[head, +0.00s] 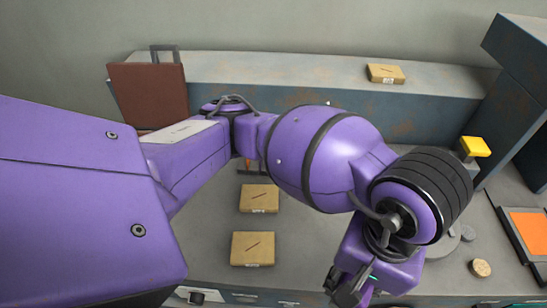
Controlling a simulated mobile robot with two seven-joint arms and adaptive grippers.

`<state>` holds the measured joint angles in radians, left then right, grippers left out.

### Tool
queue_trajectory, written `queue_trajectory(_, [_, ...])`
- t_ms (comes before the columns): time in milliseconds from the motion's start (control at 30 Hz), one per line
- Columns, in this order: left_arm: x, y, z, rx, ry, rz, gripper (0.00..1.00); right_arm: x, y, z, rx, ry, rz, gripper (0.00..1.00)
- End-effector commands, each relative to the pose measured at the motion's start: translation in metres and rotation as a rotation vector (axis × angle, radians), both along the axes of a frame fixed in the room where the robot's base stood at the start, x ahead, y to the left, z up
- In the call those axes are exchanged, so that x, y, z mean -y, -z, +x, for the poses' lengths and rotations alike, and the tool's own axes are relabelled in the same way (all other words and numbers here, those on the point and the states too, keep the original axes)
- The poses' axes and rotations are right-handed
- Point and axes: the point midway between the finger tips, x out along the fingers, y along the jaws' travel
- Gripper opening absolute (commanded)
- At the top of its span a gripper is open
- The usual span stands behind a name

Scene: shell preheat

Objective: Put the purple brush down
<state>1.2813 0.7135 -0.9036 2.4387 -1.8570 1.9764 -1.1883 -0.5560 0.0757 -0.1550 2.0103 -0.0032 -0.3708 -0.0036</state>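I cannot make out a purple brush for certain; my purple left arm covers much of the middle of the view. My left gripper (350,288) is at the lower edge, right of centre, pointing down over the front of the work surface (310,250). Its fingertips are partly cut off by the frame, so I cannot tell whether it is open or shut, or whether it holds anything. My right gripper is not in view.
Two cardboard-coloured boxes (259,198) (252,248) lie left of my gripper. Another box (385,74) lies on the back ledge (300,68). A brown panel (148,92) stands back left. At right are a yellow-topped block (475,147), an orange pad (528,232) and a round tan disc (481,268).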

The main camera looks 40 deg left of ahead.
Motion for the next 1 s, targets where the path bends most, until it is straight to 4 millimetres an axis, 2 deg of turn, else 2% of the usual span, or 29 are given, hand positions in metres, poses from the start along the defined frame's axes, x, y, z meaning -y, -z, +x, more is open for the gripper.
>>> queue_trajectory(167, [-0.014, 0.005, 0.006, -0.007, -0.068, 0.003, 0.1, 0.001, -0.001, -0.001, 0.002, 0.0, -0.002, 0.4])
queue_trajectory(467, [-0.062, 0.036, 0.059, -0.006, -0.074, 0.005, 0.1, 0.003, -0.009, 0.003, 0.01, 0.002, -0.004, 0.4])
queue_trajectory(600, [-0.078, 0.061, 0.078, -0.007, -0.069, 0.004, 0.1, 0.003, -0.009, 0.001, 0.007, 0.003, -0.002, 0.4])
queue_trajectory(800, [-0.091, 0.085, 0.095, -0.003, -0.065, 0.0, 0.1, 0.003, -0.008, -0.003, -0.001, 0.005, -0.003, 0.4])
queue_trajectory(1000, [-0.096, 0.095, 0.102, -0.003, -0.065, 0.0, 0.1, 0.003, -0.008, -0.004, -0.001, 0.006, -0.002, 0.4])
